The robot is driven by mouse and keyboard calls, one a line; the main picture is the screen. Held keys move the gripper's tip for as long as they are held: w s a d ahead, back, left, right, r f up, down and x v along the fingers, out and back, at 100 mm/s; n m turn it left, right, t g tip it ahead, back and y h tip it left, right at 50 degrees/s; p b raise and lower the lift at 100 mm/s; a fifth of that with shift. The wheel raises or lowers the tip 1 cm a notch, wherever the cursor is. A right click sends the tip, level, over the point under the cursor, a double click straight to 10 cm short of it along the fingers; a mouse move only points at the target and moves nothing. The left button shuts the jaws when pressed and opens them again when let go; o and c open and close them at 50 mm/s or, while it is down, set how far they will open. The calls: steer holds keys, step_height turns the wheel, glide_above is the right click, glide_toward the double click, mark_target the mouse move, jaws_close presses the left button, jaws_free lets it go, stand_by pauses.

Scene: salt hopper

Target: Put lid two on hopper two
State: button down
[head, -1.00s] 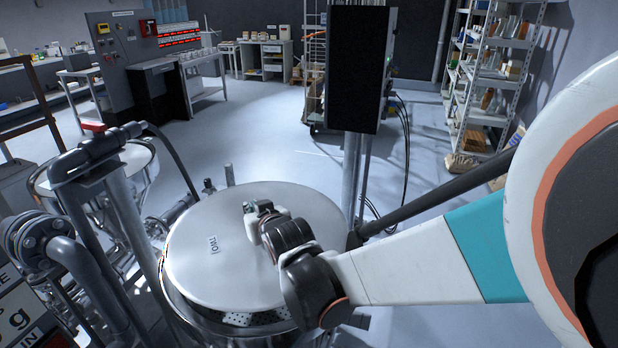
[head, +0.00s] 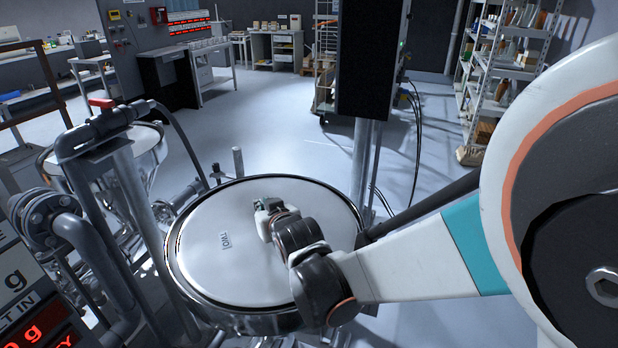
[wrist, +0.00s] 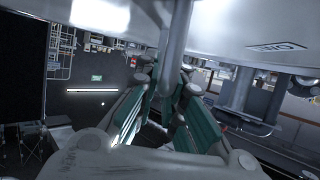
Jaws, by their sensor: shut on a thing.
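Lid two (head: 210,265) is a round, flat metal plate with a small "TWO" label (head: 225,240). In the head view it lies level over the mouth of hopper two (head: 262,324), a dark ring showing around its edge. I cannot tell whether it rests fully on the rim. My gripper (head: 262,206) is above the lid's middle and shut on its handle; my wrist hides part of the lid. In the wrist view, the gripper's green fingers (wrist: 165,95) close around the handle post (wrist: 178,40), with the lid (wrist: 225,22) across the top.
Pipes and a valve (head: 105,150) stand close on the left, near another metal vessel (head: 95,165). A dark box on a post (head: 372,60) stands just behind the hopper. A display (head: 30,310) is at lower left. Open floor (head: 280,125) lies beyond, with shelves at right.

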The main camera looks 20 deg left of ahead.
steer(key=shift+f, duration=0.2)
stand_by(0.3)
steer(key=c, duration=1.6)
jaws_free()
steer(key=shift+r, duration=0.1)
step_height(320, 180, up, 8)
steer(key=p, duration=0.5)
steer(key=w+d+m+t+h, duration=0.1)
steer(key=w+d, duration=0.3)
steer(key=d, duration=0.6)
steer(key=w+d+f+m+t+h+p, duration=0.1)
steer(key=w+d, duration=0.4)
steer(key=d, duration=0.6)
steer(key=w+d+f+m+h, duration=0.1)
steer(key=w+d+m+h, duration=0.2)
steer(key=d, duration=0.7)
steer(key=shift+w+d+f+t, duration=0.15)
steer(key=shift+w+f+t, duration=0.2)
steer(key=shift+w, duration=0.35)
